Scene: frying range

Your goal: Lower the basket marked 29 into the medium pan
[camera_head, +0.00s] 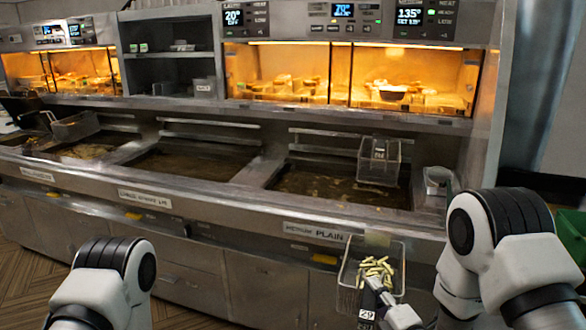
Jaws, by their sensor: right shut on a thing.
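The basket marked 29 (346,281) is a wire basket holding pale yellow-green sticks of food, with its white 29 tag at the bottom. It is in front of the range, below the counter's front edge. My right gripper (379,290) is shut on it at its near side; the exact grip is partly hidden. The medium pan (300,182), above the label reading MEDIUM PLAIN, holds dark oil with floating bits. My left arm shows at lower left, but its gripper is out of view.
Another wire basket (380,162) is at the right part of the medium pan. A small metal container (438,181) stands right of it. A middle pan (190,164) of oil is to the left. Lit warming cabinets (290,75) sit above. A green bin (571,236) is at far right.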

